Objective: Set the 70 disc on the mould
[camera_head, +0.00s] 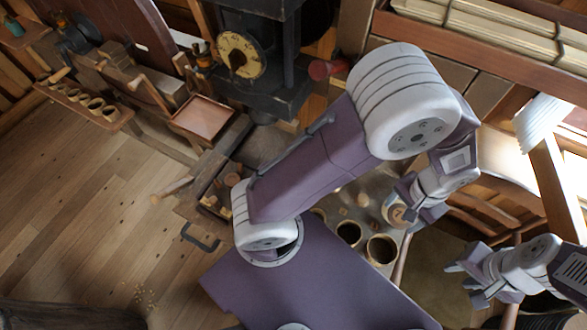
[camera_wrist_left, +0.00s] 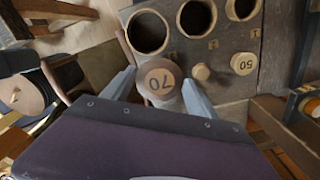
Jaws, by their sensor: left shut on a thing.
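The 70 disc (camera_wrist_left: 159,82) is a brown wooden round piece with a pale top marked 70. My left gripper (camera_wrist_left: 158,88) is shut on it, with one finger on each side. In the head view the disc (camera_head: 398,214) shows at the tips of my left gripper (camera_head: 408,206), beside the grey board. The grey board (camera_wrist_left: 228,87) has a row of round dark holes of different sizes. I cannot tell which part is the mould, or whether the disc touches the board. My right gripper (camera_head: 466,283) is open and empty at the lower right.
A disc marked 50 (camera_wrist_left: 243,63) and a smaller pale disc (camera_wrist_left: 201,72) sit on the board. A dark machine with a round dial (camera_head: 241,56) stands at the back. The wooden floor (camera_head: 100,200) at left is mostly clear.

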